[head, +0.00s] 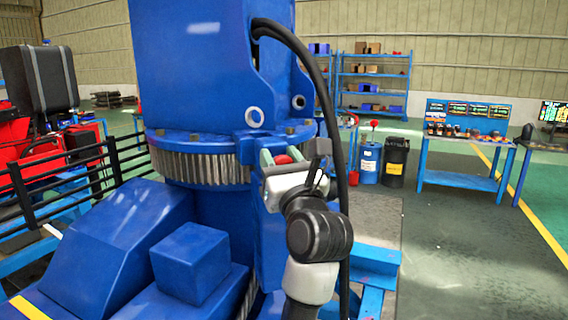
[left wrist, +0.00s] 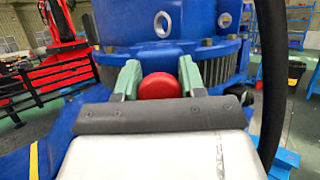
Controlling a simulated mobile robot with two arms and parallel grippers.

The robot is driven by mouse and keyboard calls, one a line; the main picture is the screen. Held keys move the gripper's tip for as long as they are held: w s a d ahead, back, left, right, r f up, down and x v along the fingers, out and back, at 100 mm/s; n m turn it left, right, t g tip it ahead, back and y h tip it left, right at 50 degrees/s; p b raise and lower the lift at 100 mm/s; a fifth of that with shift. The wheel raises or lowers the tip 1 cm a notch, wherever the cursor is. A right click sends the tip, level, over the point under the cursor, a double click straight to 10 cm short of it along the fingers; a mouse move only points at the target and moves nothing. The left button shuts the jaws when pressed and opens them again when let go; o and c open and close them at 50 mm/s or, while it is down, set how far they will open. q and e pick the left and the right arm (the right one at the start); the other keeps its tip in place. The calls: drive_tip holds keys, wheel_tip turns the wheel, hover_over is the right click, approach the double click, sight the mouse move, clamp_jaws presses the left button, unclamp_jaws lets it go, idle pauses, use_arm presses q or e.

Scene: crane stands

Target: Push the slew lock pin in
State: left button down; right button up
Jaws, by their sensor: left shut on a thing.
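The slew lock pin shows as a round red knob (left wrist: 159,86) in the left wrist view, in front of the toothed slew ring (left wrist: 222,66). In the head view a bit of the red knob (head: 283,160) shows beside my gripper, below a blue bracket (head: 262,144) on the ring. My left gripper (left wrist: 158,78) has its two green fingers on either side of the knob and is shut on it. It also shows in the head view (head: 282,156). The pin's shaft is hidden behind the knob. My right gripper is not in view.
The blue crane housing (head: 195,60) rises above the ring. A thick black cable (head: 335,110) hangs just right of my left gripper. Blue boxes (head: 190,262) stand at the lower left, and a black railing (head: 60,180) is farther left. Open floor lies to the right.

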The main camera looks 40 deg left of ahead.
use_arm(q)
drive_tip(key=c, duration=1)
unclamp_jaws()
drive_tip(key=shift+a+r, duration=0.1)
drive_tip(key=shift+r, duration=0.05)
drive_tip(key=o, duration=0.3)
drive_tip(key=shift+a, duration=0.1)
drive_tip(key=shift+w+a+f, duration=0.1)
drive_tip(key=shift+w+f, duration=0.05)
drive_tip(key=shift+f, duration=0.05)
drive_tip(key=b+v, duration=0.5)
drive_tip(key=v, duration=0.6)
drive_tip(key=shift+w, duration=0.1)
